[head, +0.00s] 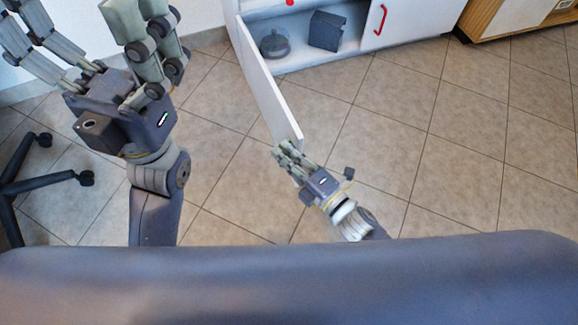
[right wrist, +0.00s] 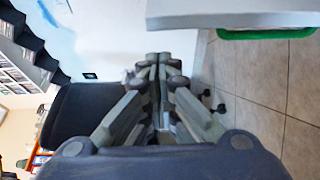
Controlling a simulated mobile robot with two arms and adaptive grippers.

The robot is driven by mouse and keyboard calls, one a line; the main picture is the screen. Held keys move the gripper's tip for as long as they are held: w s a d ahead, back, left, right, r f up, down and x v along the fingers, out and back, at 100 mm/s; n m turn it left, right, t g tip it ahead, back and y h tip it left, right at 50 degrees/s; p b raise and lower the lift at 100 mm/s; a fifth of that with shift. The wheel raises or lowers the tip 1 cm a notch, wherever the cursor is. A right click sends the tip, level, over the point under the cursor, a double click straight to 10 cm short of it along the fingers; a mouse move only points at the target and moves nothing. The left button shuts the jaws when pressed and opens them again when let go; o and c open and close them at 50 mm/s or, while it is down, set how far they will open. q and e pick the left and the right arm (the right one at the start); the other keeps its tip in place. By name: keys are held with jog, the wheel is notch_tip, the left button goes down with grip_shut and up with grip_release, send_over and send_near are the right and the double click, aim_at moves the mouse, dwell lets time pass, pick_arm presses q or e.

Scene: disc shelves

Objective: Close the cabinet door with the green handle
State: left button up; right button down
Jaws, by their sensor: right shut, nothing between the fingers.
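The white cabinet door (head: 268,90) stands swung open, seen nearly edge-on in the head view. Its green handle (right wrist: 265,33) shows in the right wrist view at the upper right, below the white door panel (right wrist: 230,12); in the head view the handle is hidden. My right gripper (head: 281,150) is shut and empty, close by the free end of the door; I cannot tell whether they touch. Its closed fingers also show in the right wrist view (right wrist: 158,60), left of the handle. My left gripper (head: 75,20) is raised at the upper left, fingers spread and empty.
Inside the open cabinet (head: 295,60) sit a round glass container (head: 275,44) and a dark box (head: 326,31). A closed door with a red handle (head: 380,20) is to the right. A black chair base (head: 40,180) stands at far left. Tiled floor (head: 450,150) is clear at right.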

jog(key=shift+w+d, duration=0.2)
jog(key=shift+d, duration=0.35)
jog(key=shift+w+d, duration=0.15)
jog(key=shift+d, duration=0.4)
